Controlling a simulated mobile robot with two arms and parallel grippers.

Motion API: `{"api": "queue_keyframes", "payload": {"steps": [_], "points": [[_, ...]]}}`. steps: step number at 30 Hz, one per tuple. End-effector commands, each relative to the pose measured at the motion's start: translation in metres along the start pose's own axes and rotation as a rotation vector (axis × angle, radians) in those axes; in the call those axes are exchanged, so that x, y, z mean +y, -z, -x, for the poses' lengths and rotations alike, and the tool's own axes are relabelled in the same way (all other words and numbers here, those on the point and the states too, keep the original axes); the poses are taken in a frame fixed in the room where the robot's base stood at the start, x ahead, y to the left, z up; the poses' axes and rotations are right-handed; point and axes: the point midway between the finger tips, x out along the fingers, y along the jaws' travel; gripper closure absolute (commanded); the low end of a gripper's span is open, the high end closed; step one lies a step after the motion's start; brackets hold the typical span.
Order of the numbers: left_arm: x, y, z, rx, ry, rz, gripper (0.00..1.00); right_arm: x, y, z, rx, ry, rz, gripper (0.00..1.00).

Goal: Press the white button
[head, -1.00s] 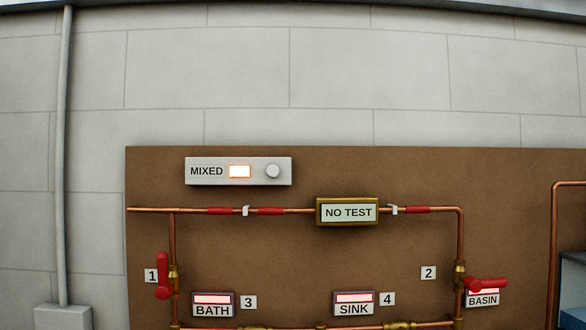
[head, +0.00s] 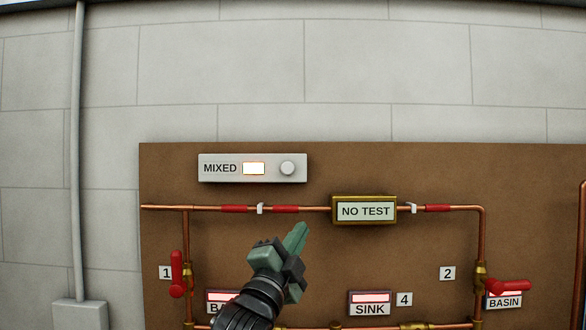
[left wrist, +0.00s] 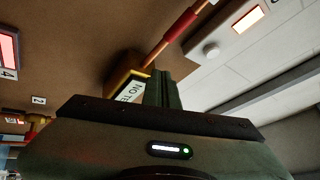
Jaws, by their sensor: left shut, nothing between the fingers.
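The white button (head: 287,168) is a round knob at the right end of a pale panel (head: 220,168) marked MIXED, beside a lit window (head: 254,168). It also shows in the left wrist view (left wrist: 210,49), near the top. My left gripper (head: 302,229) is shut and empty, with its greenish fingers pointing up and to the right. In the head view its tips are below the button, apart from it in the picture. In the left wrist view the fingers (left wrist: 163,90) cover part of the NO TEST display. My right gripper is not in view.
A copper pipe (head: 315,209) with red bands runs below the panel to the NO TEST display (head: 365,211). A SINK sign (head: 370,304) is low. The board around the button is clear.

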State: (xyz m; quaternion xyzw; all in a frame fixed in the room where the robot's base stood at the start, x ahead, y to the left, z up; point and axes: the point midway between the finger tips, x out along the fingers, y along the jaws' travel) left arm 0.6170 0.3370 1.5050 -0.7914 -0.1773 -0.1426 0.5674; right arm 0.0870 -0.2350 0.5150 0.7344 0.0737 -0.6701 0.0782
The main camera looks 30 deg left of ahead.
Motion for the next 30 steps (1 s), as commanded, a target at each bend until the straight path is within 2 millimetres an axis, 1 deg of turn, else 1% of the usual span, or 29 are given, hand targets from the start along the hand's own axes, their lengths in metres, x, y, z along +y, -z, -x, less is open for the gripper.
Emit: {"api": "queue_keyframes", "payload": {"steps": [1, 3, 6, 9, 10, 12, 15, 25, 30], "points": [[-0.027, 0.005, -0.004, 0.014, 0.052, -0.028, 1.00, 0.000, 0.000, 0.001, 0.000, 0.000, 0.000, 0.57], [-0.056, 0.012, -0.005, 0.030, 0.111, -0.063, 1.00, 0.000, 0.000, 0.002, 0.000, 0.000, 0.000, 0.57], [-0.090, 0.019, -0.006, 0.046, 0.180, -0.103, 1.00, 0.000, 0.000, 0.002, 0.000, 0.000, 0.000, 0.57], [-0.113, 0.024, -0.005, 0.055, 0.228, -0.133, 1.00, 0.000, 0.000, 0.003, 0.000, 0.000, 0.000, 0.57], [-0.118, 0.025, -0.004, 0.057, 0.238, -0.139, 1.00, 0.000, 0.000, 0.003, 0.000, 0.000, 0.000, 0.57], [-0.126, 0.027, -0.004, 0.060, 0.256, -0.149, 1.00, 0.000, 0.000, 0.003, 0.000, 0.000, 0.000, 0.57], [-0.131, 0.028, -0.003, 0.062, 0.266, -0.156, 1.00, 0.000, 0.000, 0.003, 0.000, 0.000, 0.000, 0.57], [-0.130, 0.027, -0.004, 0.062, 0.265, -0.156, 1.00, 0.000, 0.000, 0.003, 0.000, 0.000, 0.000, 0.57], [-0.128, 0.022, -0.013, 0.060, 0.263, -0.156, 1.00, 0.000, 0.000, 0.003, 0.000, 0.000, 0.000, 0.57]]}}
